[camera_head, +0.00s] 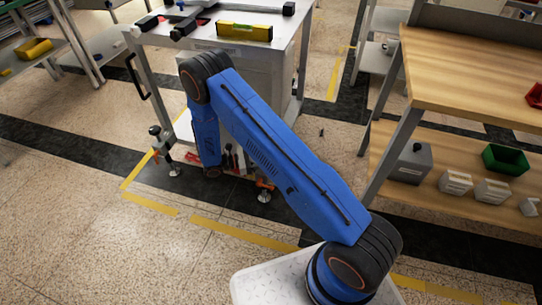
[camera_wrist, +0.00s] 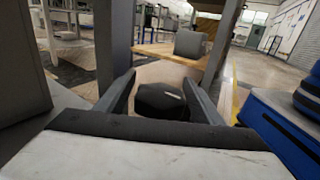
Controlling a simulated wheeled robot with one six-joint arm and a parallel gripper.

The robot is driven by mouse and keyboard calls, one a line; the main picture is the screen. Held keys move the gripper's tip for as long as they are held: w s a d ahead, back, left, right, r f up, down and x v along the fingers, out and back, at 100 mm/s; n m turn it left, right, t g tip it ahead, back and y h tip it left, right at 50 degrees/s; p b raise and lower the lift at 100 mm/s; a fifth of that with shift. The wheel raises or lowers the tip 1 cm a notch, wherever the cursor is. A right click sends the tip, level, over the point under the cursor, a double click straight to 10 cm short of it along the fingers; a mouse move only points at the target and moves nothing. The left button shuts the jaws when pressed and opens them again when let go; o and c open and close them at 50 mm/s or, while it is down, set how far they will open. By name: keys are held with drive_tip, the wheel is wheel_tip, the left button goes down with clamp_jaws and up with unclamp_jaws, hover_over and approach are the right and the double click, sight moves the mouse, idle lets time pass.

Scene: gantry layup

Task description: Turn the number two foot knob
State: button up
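In the wrist view my gripper (camera_wrist: 160,78) has its two fingers well apart. A dark rounded knob (camera_wrist: 162,98) with a small pale mark sits between them. No firm contact shows on either side. One cart foot with a dark knob (camera_head: 155,131) stands at the left, and another foot (camera_head: 264,192) with orange stands right of my wrist. I can read no number on any foot.
A yellow level (camera_head: 244,31) and tools lie on the cart top. A wooden bench (camera_head: 470,75) stands at the right, with a grey block (camera_head: 411,163) and green bin (camera_head: 505,159) on its lower shelf. Grey cart uprights (camera_wrist: 113,40) stand close in the wrist view. Left floor is clear.

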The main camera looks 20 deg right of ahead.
drive_tip(key=w+a, duration=0.2)
drive_tip(key=a, duration=1.5)
drive_tip(key=shift+a, duration=0.15)
drive_tip(key=s+d+r+m+g+y, duration=0.1)
drive_tip(key=s+d+r+m+y, duration=0.3)
drive_tip(key=r, duration=0.6)
drive_tip(key=s+d+r+m+g+y, duration=0.1)
drive_tip(key=s+d+r+y, duration=0.15)
drive_tip(key=d+r, duration=0.5)
drive_tip(key=s+d+r+m+y, duration=0.2)
drive_tip(key=d+r+m+y, duration=0.15)
drive_tip(key=r, duration=0.85)
drive_tip(key=s+d+r+m+t+y, duration=0.2)
drive_tip(key=s+r+t, duration=0.1)
drive_tip(key=s, duration=0.5)
drive_tip(key=s+d+r+m+t+y, duration=0.2)
drive_tip(key=s+r+m+y, duration=0.1)
drive_tip(key=s, duration=0.6)
drive_tip(key=s+d+r+m+t+y, duration=0.2)
drive_tip(key=s+r, duration=0.3)
drive_tip(key=s, duration=0.4)
drive_tip(key=shift+d+r+m+t+y, duration=0.35)
drive_tip(key=shift+m+t+y, duration=0.15)
drive_tip(key=shift+m+t, duration=0.25)
